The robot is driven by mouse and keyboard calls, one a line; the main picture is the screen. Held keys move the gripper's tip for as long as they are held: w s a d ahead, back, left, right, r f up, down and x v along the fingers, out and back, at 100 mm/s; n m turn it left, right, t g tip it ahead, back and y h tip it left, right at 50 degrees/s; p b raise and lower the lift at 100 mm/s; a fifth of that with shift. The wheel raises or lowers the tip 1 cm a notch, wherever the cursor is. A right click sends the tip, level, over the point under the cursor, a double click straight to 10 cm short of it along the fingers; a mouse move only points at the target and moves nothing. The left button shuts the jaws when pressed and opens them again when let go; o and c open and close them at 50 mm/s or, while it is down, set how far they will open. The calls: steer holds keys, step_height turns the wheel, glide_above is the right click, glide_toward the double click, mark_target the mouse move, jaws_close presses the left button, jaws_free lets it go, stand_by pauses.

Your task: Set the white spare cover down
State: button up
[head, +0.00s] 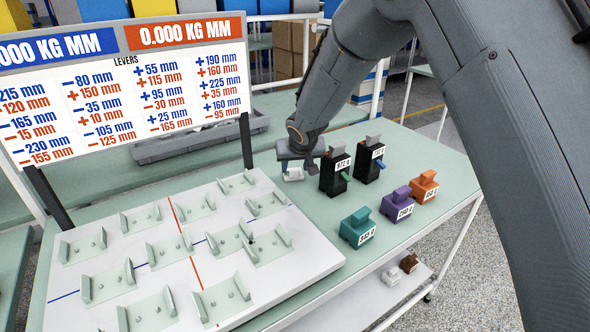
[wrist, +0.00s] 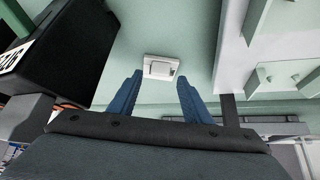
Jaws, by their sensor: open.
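The white spare cover (head: 293,174) is a small white block lying on the pale green table, between the white board and the black breakers. In the wrist view the white cover (wrist: 161,67) lies flat on the green surface, beyond and between my fingertips. My gripper (head: 302,160) is just above and behind the cover in the head view. In the wrist view my gripper (wrist: 158,82) has its two blue fingers spread apart with nothing between them. The cover appears apart from both fingers.
Two black breakers (head: 335,172) stand close to the right of my gripper. Teal (head: 357,228), purple (head: 397,206) and orange (head: 424,187) blocks stand nearer the right edge. The white board (head: 290,262) with several brackets fills the left. A sign panel (head: 125,90) stands behind it.

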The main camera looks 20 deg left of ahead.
steer(key=b+v, duration=0.1)
steer(key=v, duration=0.8)
steer(key=shift+r, duration=0.3)
steer(key=shift+s+d, duration=0.1)
steer(key=shift+s, duration=0.05)
